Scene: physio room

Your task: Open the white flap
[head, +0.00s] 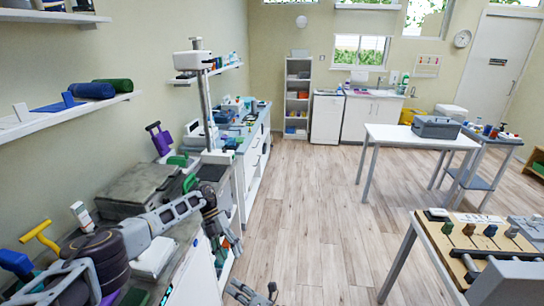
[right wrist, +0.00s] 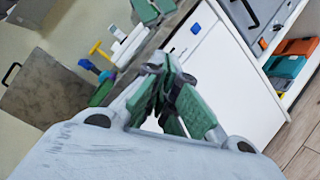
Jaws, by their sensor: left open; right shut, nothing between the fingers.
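A plain white front panel (right wrist: 225,85), which may be the white flap, shows in the right wrist view with a small blue spot near its upper edge. In the head view the white cabinet front (head: 196,278) stands below the left-hand counter, partly behind my left arm. My left gripper (head: 228,238) is open and empty beside the counter's front edge. My right gripper (head: 256,296) is low at the bottom edge of the head view. In the right wrist view its green-padded fingers (right wrist: 172,100) are shut on nothing and overlap the white panel; contact cannot be told.
A grey lidded case (head: 140,187) and several tools crowd the left-hand counter. Orange and teal boxes (right wrist: 288,62) sit on an open shelf beside the panel. A wooden-topped table (head: 480,245) stands at the right. The wooden floor (head: 310,215) between is clear.

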